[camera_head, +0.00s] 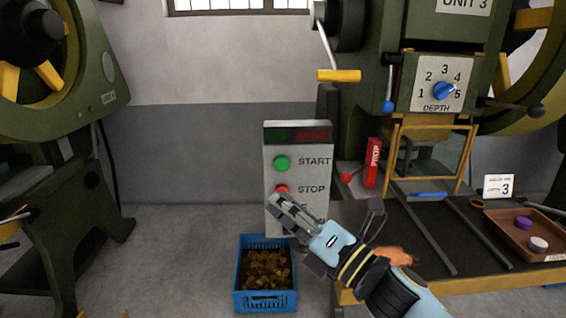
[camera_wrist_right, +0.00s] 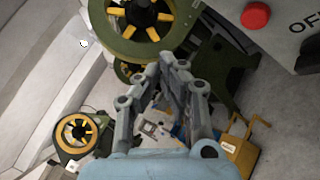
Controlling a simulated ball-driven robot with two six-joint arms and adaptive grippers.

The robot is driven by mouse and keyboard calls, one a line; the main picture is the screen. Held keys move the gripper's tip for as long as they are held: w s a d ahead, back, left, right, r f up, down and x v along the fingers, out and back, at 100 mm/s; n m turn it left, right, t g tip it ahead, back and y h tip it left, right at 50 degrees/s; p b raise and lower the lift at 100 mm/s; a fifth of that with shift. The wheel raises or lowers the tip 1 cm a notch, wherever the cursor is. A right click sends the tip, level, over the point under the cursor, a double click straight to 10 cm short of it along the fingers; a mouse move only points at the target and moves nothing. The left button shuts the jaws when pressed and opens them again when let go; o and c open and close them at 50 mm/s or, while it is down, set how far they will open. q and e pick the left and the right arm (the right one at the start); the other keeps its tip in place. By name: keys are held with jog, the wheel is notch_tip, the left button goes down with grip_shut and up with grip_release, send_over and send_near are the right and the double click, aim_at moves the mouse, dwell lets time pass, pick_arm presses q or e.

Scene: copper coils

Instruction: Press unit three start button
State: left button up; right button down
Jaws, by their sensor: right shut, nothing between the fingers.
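The green start button (camera_head: 282,163) sits beside the word START on a grey control box (camera_head: 296,150) next to the press marked UNIT 3. The red stop button (camera_head: 282,190) is below it, partly covered by my right gripper. My right gripper (camera_head: 276,212) is shut and empty, in front of the lower part of the control box, below the green button. In the right wrist view the gripper (camera_wrist_right: 166,70) points past a red button (camera_wrist_right: 255,15) at the upper right. The green button is not visible there. My left gripper is not in view.
A blue crate (camera_head: 265,302) of copper-coloured pieces stands on the floor below the box. The press bed at right holds a red PROP block (camera_head: 373,163) and a brown tray (camera_head: 515,240). A blue-knobbed depth dial (camera_head: 444,91) is above. Free wall lies left of the box.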

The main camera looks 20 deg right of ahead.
aim_at(282, 164)
jog(key=shift+w+d+b, duration=0.4)
jog(key=shift+w, duration=1)
jog(key=shift+w+d+b, duration=0.45)
jog(key=shift+w, duration=1)
jog(key=shift+w+d+b, duration=0.4)
jog(key=shift+w, duration=1)
jog(key=shift+w, duration=0.15)
jog(key=shift+w+d, duration=0.1)
jog(key=shift+w, duration=0.15)
jog(key=shift+w+d+b, duration=0.15)
jog(key=shift+w+b, duration=0.2)
jog(key=shift+w, duration=0.1)
jog(key=shift+s+a+p, duration=0.25)
jog(key=shift+s+p, duration=0.05)
jog(key=shift+s, duration=0.6)
